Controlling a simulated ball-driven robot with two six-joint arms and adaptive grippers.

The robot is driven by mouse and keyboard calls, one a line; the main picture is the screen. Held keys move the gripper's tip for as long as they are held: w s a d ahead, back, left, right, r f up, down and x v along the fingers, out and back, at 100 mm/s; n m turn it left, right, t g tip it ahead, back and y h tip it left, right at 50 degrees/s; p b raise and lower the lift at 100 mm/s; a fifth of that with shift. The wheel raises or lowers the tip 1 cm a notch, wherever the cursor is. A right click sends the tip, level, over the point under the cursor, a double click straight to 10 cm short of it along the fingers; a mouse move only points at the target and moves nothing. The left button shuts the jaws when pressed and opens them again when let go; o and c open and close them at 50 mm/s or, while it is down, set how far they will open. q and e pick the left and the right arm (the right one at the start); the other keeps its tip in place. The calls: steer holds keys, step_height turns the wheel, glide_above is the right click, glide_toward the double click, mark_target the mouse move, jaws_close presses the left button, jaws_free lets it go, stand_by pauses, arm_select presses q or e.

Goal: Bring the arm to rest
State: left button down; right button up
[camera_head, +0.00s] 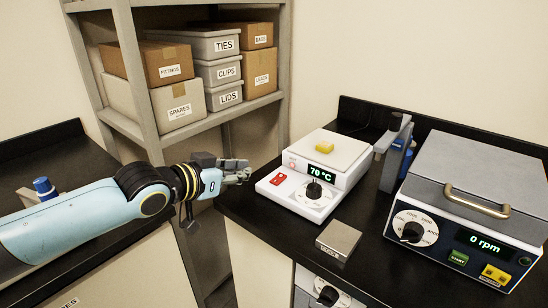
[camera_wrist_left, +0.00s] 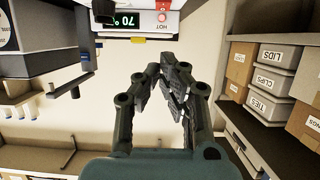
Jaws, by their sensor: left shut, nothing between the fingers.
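My left arm (camera_head: 80,215), light blue with black joints, reaches in from the left over the gap between two dark benches. Its left gripper (camera_head: 245,171) is shut and empty, and points right toward the hot plate (camera_head: 346,177), a little apart from it. In the left wrist view the fingers of the left gripper (camera_wrist_left: 168,68) meet with nothing held between them. The white hot plate (camera_wrist_left: 133,22) shows upside down beyond the fingertips there. My right gripper is in neither view.
The hot plate reads 70 °C and bears a yellow block (camera_head: 324,147). A grey square block (camera_head: 338,240) lies in front of it. A centrifuge (camera_head: 470,200) reading 0 rpm stands at right. A shelf (camera_head: 140,130) with labelled boxes stands behind the arm.

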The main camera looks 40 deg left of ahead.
arm_select(q)
steer(key=s+d+f+g+y, duration=0.1)
steer(key=s+d+g, duration=0.4)
steer(key=s, duration=0.7)
steer(key=s+d+f+g+y, duration=0.1)
steer(key=s+d+g, duration=0.4)
steer(key=s, duration=0.7)
step_height(320, 180, down, 33)
steer(key=s+a+g+b, duration=0.2)
steer(key=a+b, duration=0.1)
steer(key=b, duration=0.5)
steer(key=s+f+b, duration=0.3)
steer(key=s+f, duration=0.6)
steer(key=f, duration=0.2)
steer(key=s+f+g+b, duration=0.1)
steer(key=s+f+b, duration=0.2)
steer(key=s+f, duration=0.6)
step_height(320, 180, down, 3)
steer(key=shift+s+a+f, duration=0.2)
steer(key=shift+s+a, duration=0.1)
steer(key=shift+a, duration=0.15)
